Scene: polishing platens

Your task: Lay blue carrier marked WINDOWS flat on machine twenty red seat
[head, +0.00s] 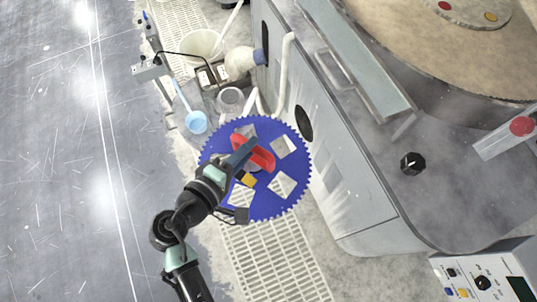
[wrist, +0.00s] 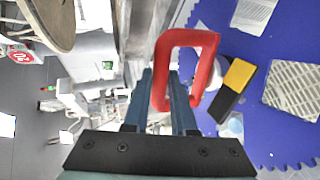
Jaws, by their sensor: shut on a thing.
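A blue toothed carrier disc (head: 291,204) with several square windows hangs from my gripper (head: 252,148), over the floor beside the grey machine. Its top face shows to the head camera. My gripper is shut on the carrier's red handle (head: 265,158). In the wrist view the red handle loop (wrist: 213,42) lies at my gripper's fingertips (wrist: 162,78), and the blue face (wrist: 287,35) fills the right side. A yellow-and-black block (wrist: 232,89) sits on the carrier. No WINDOWS mark is legible. On the tan platen at top right, a disc bears a red spot (head: 445,5) and a yellow spot (head: 491,16).
The grey machine (head: 360,185) stands right of the carrier, with a rail (head: 375,70), a black knob (head: 413,163) and a red button (head: 521,126). A control panel (head: 482,280) is at bottom right. A bucket (head: 203,43) and blue scoop (head: 195,121) stand behind. Left floor is clear.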

